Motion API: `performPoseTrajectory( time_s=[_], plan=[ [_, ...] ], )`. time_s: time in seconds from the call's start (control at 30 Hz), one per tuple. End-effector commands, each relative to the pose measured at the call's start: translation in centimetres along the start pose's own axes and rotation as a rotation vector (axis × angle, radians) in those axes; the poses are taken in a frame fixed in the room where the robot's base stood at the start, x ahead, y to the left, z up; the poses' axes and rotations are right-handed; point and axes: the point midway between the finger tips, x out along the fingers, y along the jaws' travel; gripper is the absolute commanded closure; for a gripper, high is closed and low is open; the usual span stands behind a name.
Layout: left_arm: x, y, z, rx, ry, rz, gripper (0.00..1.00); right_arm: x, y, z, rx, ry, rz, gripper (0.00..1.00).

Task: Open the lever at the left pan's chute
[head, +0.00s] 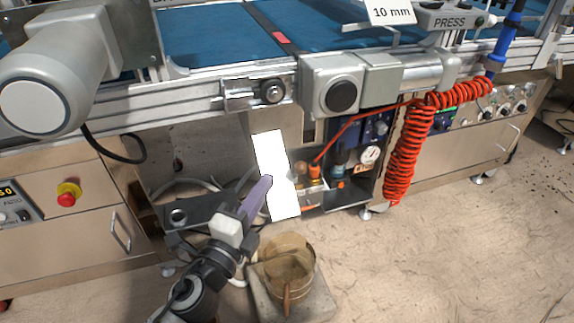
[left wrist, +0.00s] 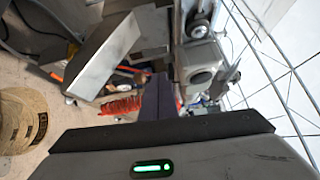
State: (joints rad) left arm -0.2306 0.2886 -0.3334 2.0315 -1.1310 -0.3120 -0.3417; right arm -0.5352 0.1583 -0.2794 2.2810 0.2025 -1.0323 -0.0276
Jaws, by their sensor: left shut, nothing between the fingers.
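My left gripper (head: 267,181) is shut and empty, its purple fingers pointing up and away. In the head view its tip overlaps a bright white plate (head: 272,152) that hangs below the machine's front rail; I cannot tell whether they touch. In the left wrist view the shut fingers (left wrist: 158,96) are seen from behind, and a grey metal plate (left wrist: 104,55) is to their left. I cannot make out a lever, a chute or the left pan for certain in either view. My right gripper is not in view.
A brass-coloured bucket (head: 286,258) stands on a grey block (head: 318,303) on the floor; it also shows in the left wrist view (left wrist: 22,118). A red coiled hose (head: 405,150) hangs at the right. The blue conveyor belt (head: 210,38) runs above. Floor at the right is clear.

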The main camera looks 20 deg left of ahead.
Motion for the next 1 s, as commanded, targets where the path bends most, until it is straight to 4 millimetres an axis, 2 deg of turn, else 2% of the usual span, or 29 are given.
performPoseTrajectory(
  time_s=[0.03, 0.13, 0.2, 0.27, 0.33, 0.4, 0.5, 0.6, 0.7, 0.8, 1.0],
  plan=[
    [-1.1, 0.8, 2.4, -0.146, -0.108, 0.057, 1.0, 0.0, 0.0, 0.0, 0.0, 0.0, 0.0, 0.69],
    [-4.1, 3.9, 6.2, -0.44, -0.321, 0.198, 1.0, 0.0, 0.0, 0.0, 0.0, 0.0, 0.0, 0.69],
    [-7.1, 6.6, 7.6, -0.636, -0.46, 0.316, 1.0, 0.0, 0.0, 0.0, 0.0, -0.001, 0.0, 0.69],
    [-10.1, 9.2, 7.6, -0.802, -0.57, 0.435, 1.0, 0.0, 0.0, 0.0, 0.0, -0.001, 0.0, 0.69],
    [-13.8, 11.8, 6.2, -0.98, -0.671, 0.588, 1.0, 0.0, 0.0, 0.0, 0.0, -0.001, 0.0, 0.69],
    [-16.9, 13.7, 3.6, -1.129, -0.724, 0.732, 1.0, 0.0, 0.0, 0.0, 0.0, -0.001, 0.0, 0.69],
    [-19.2, 15.0, -1.0, -1.296, -0.706, 0.895, 1.0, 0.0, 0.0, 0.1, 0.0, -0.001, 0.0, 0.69],
    [-19.4, 15.4, -5.7, -1.425, -0.611, 0.984, 1.0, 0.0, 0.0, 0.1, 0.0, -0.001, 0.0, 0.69],
    [-18.9, 15.2, -8.8, -1.514, -0.52, 1.014, 1.0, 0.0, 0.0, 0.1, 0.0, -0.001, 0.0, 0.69],
    [-18.6, 15.0, -10.1, -1.554, -0.478, 1.02, 1.0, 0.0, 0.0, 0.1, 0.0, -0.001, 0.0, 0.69],
    [-18.5, 14.9, -10.4, -1.564, -0.467, 1.02, 1.0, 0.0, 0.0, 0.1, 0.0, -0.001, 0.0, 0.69]
  ],
)
